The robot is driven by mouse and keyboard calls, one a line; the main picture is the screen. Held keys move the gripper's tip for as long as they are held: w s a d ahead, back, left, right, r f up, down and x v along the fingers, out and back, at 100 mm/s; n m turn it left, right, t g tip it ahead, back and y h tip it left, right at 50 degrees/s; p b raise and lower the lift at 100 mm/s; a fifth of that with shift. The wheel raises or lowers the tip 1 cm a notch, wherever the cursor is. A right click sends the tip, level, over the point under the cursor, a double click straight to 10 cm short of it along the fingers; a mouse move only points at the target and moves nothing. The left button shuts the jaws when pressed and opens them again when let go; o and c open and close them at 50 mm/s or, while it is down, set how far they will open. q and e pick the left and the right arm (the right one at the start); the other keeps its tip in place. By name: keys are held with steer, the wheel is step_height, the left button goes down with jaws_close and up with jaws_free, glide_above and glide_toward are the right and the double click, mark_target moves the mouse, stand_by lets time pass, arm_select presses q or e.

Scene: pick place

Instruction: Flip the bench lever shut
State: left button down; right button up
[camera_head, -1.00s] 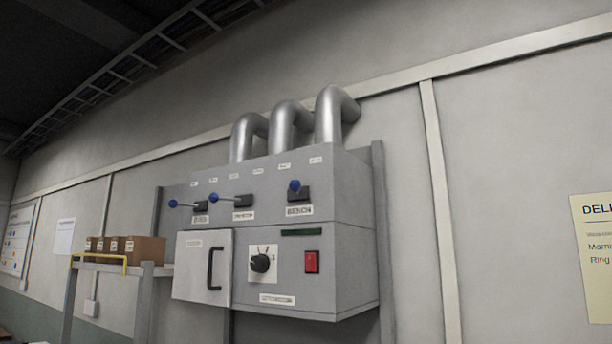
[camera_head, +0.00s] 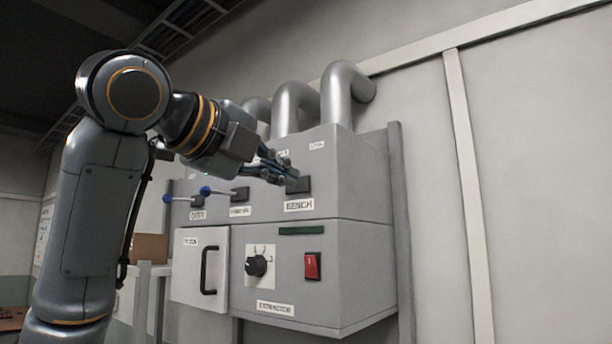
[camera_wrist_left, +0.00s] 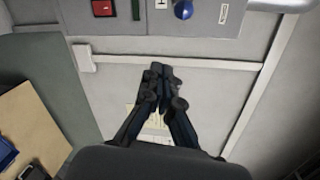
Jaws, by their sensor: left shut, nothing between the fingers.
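The bench lever's black mount (camera_head: 303,186) sits above the BENCH label (camera_head: 299,205) on the grey panel (camera_head: 350,190). In the head view its blue knob is hidden behind my left gripper. In the left wrist view a blue knob (camera_wrist_left: 183,10) beside a white label, seemingly the bench lever's, shows at the top edge. My left gripper (camera_head: 285,172) overlaps the mount's left side in the head view; I cannot tell whether it touches. Its fingers (camera_wrist_left: 162,70) are together and empty. The right gripper is not in view.
Two other blue-knobbed levers (camera_head: 205,190) (camera_head: 167,198) stick out left of the bench one. Below are a handled door (camera_head: 190,265), a black dial (camera_head: 257,266) and a red switch (camera_head: 313,266). Metal pipes (camera_head: 340,100) rise above. The wall to the right is clear.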

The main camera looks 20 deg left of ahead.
arm_select(q)
steer(key=w+r+p, duration=0.1)
steer(key=w+p, duration=0.5)
steer(key=w, duration=0.2)
steer(key=shift+w+a+r, duration=0.2)
steer(key=shift+w+a, duration=0.1)
steer(key=shift+a, duration=0.05)
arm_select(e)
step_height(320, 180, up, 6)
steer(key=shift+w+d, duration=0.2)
